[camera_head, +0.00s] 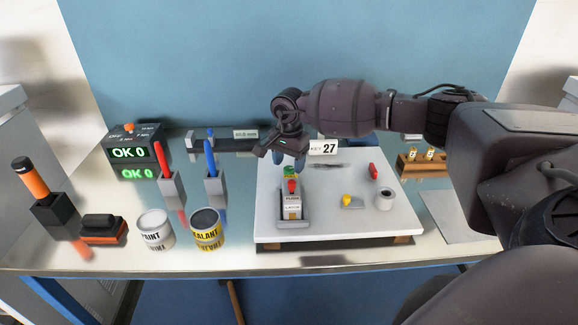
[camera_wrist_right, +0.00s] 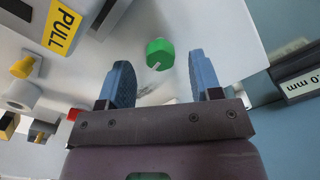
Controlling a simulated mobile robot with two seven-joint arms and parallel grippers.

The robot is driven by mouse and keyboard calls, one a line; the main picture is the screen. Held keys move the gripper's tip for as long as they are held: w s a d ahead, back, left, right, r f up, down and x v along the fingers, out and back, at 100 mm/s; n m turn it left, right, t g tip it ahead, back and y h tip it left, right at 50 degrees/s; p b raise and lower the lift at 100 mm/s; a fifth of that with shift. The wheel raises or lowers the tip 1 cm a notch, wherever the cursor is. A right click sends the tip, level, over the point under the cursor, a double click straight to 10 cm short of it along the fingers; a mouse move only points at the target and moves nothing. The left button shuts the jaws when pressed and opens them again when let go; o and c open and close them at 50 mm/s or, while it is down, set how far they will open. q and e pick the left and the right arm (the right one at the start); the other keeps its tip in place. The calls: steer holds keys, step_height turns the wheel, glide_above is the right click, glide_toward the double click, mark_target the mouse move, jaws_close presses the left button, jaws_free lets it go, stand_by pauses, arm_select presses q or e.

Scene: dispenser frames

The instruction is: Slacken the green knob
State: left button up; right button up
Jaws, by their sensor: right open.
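My right gripper (camera_head: 288,162) is over the knob, pointing down. In the right wrist view its two blue fingers (camera_wrist_right: 161,80) are apart, with the knob beyond and between the tips, apparently untouched. My left gripper is not in view.
The white board (camera_head: 330,225) also carries a yellow knob (camera_head: 346,200), a red piece (camera_head: 373,170) and a grey cup (camera_head: 384,200). Paint (camera_head: 155,230) and sealant (camera_head: 206,228) cans stand left of the board. A yellow PULL label (camera_wrist_right: 62,27) shows near the knob.

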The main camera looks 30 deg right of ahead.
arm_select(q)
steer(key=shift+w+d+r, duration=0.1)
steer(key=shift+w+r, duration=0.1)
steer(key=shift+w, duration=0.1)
arm_select(e)
steer(key=shift+f, duration=1)
steer(key=c, duration=0.9)
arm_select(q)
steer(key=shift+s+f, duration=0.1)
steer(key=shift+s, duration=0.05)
arm_select(e)
steer(key=shift+c, duration=0.2)
